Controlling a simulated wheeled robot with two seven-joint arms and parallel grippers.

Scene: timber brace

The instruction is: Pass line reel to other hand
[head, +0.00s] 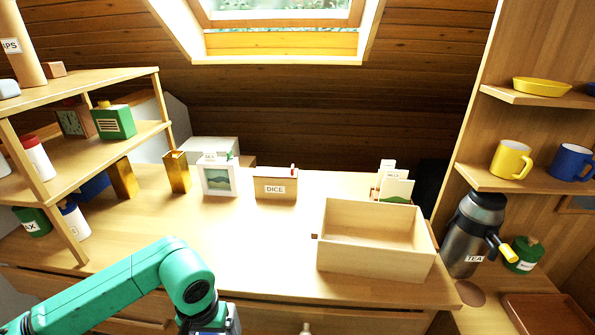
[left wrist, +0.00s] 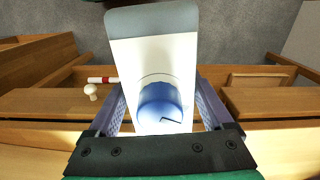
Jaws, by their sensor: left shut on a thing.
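My left gripper (left wrist: 161,100) is shut on a white piece with a grey end and a round blue part, which I take to be the line reel (left wrist: 165,55). One finger shows on each side of it in the left wrist view. In the head view my left arm reaches in low at the left, in front of the desk, and its fingers and the reel are below the picture. My right gripper is in neither view.
An open wooden box (head: 375,262) stands at the desk's front right. A DICE box (head: 275,184) and a framed picture (head: 219,178) stand at the back. Shelves flank both sides, with a TEA flask (head: 472,232) at right. The desk's middle (head: 230,228) is clear.

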